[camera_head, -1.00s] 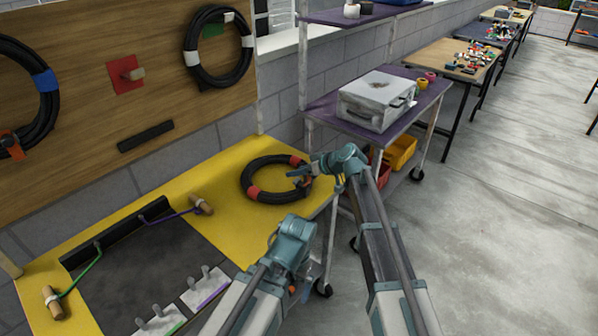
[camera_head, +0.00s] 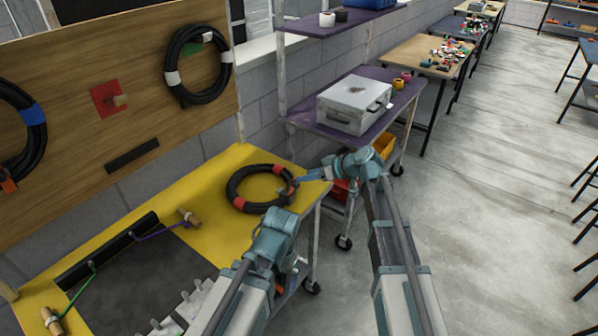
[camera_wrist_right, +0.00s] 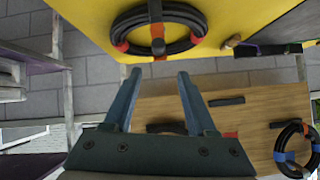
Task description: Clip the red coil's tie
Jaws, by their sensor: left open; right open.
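The red coil is a black ring (camera_head: 238,201) with red bands, lying flat near the right end of the yellow table. A dark clip (camera_head: 288,188) sits across its right side in the head view. In the right wrist view the clip (camera_wrist_right: 155,14) crosses the coil (camera_wrist_right: 128,24) between two red bands, with a round knob at its near end. My right gripper (camera_head: 304,179) is just right of the coil, open and empty; its fingers (camera_wrist_right: 157,74) are apart from the clip. My left gripper (camera_head: 277,262) is open in front of the table's edge, its fingers mostly hidden.
A wooden board holds a coil with white bands (camera_head: 171,79) and one with a blue band (camera_head: 32,114). A purple cart (camera_head: 303,118) with a silver case (camera_head: 352,103) stands behind my right arm. Wooden-handled tools lie left on the table.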

